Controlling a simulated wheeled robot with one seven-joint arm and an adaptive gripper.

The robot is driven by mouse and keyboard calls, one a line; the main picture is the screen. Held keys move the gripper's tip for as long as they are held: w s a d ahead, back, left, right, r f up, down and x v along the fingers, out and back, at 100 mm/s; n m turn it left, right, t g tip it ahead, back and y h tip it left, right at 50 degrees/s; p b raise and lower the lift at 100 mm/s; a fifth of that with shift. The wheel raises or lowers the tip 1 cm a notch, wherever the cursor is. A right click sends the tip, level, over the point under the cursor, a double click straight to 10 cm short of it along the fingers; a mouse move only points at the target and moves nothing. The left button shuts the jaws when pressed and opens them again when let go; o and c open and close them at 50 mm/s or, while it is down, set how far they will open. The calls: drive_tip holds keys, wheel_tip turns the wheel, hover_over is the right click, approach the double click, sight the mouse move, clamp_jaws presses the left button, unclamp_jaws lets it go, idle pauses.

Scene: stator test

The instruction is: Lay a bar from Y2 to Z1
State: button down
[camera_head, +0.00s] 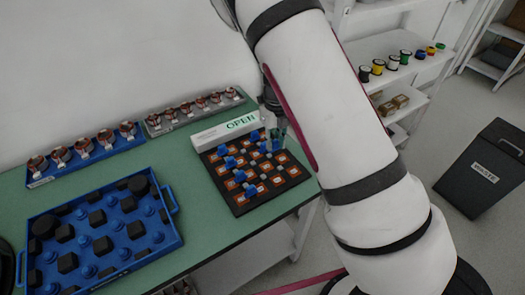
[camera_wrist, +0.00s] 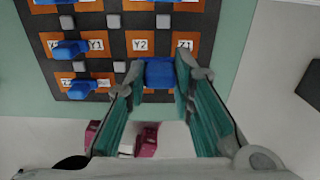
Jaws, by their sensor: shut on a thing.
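The black board (camera_head: 243,207) with orange labelled pads lies on the green table, and several blue pieces stand on it. My gripper (camera_wrist: 160,76) is shut on a blue bar (camera_wrist: 160,72). In the picture the bar shows just below the gap between Y2 and Z1; I cannot tell its height over the board. In the head view my gripper (camera_head: 277,138) is over the board's right part, partly hidden by my arm.
A white box marked OPEN (camera_head: 226,131) stands behind the board. A blue tray (camera_head: 181,240) of black and blue parts is at left. Racks of copper-wound parts (camera_head: 85,146) line the wall. The table's front edge runs close to the board.

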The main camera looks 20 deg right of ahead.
sight(275, 149)
drive_tip(key=shift+d, duration=0.2)
drive_tip(key=shift+w+f, duration=0.1)
drive_tip(key=shift+f, duration=0.25)
drive_tip(key=shift+f+b, duration=1)
drive_tip(key=shift+f, duration=1.35)
drive_tip(key=shift+f, duration=0.7)
drive_tip(key=c, duration=1.3)
unclamp_jaws()
wheel_tip(275, 149, up, 12)
drive_tip(key=shift+r, duration=0.1)
